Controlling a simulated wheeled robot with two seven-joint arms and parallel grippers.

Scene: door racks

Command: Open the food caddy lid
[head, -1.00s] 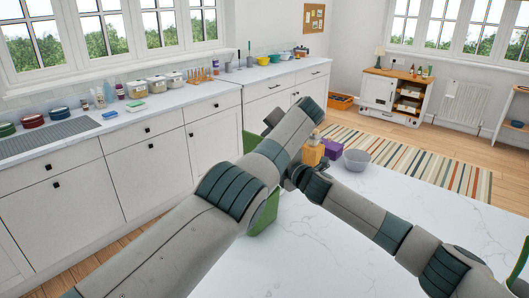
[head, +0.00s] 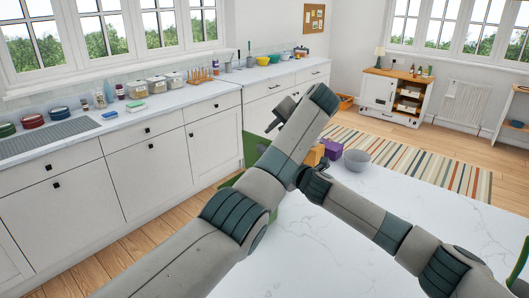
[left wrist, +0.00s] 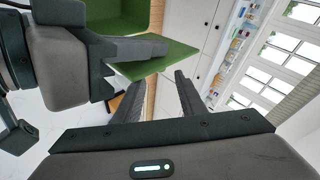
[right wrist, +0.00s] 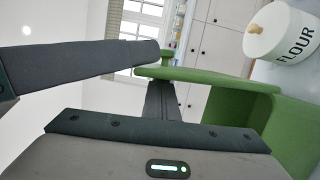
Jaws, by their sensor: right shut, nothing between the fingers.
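The green food caddy is mostly hidden behind my left arm in the head view. An upright green panel (head: 256,148), apparently its lid, shows beside that arm. In the left wrist view the caddy body (left wrist: 125,14) is at the top, with a flat green panel (left wrist: 152,62) below it at an angle. The right wrist view shows the caddy's green side (right wrist: 245,108). My left gripper (head: 276,114) is open and empty above the caddy; its fingers stand apart in the left wrist view (left wrist: 160,85). My right gripper (right wrist: 160,88) is shut and empty, close to the green panel.
A white FLOUR canister (right wrist: 281,38) is near the caddy. The marble worktop (head: 330,245) is clear in front.

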